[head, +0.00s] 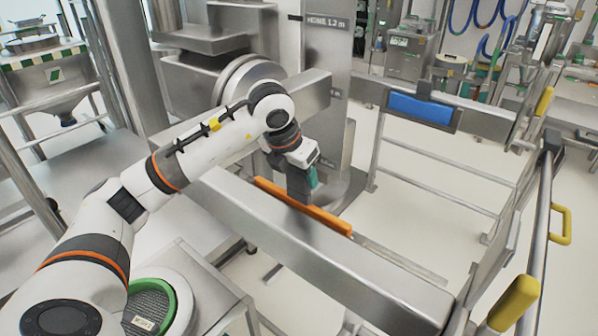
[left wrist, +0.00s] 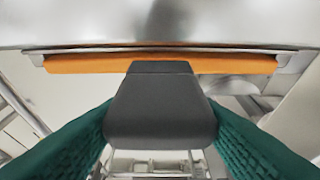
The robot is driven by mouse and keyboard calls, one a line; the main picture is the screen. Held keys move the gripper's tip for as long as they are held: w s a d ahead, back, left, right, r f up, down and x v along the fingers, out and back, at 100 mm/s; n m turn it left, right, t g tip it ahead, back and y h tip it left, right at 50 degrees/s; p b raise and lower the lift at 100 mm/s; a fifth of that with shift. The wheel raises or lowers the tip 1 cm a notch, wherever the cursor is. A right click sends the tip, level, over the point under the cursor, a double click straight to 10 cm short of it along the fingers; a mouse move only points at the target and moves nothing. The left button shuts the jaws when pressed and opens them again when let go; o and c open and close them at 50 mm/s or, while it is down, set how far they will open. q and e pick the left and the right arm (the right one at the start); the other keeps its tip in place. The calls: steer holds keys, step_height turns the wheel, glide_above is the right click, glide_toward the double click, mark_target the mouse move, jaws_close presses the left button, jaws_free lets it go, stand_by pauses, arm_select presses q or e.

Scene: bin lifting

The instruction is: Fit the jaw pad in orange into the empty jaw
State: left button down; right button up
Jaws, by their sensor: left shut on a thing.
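The orange jaw pad (head: 325,219) is a long, thin bar along the inner side of the near steel beam (head: 330,262) in the head view. In the left wrist view the pad (left wrist: 90,64) lies level under a pale rail with end brackets (left wrist: 290,62), against a steel surface. My left gripper (head: 306,182) points down at the pad. Its green fingers are shut on a dark grey block (left wrist: 160,105) that meets the pad's middle, seemingly its handle. Whether the pad is fully seated cannot be told. My right gripper is not in view.
A second steel beam (head: 300,97) runs beyond the gripper, by a tall steel column (head: 325,60). A rail with a blue panel (head: 421,109) and yellow handles (head: 514,303) stands at right. A green-rimmed sieve (head: 150,308) is near left. Open floor lies between.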

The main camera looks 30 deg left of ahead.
arm_select(q)
steer(key=shift+f+b, duration=1.25)
steer(key=shift+f, duration=0.1)
stand_by(0.9)
steer(key=shift+c, duration=2.2)
jaws_free()
steer(key=v, duration=1.2)
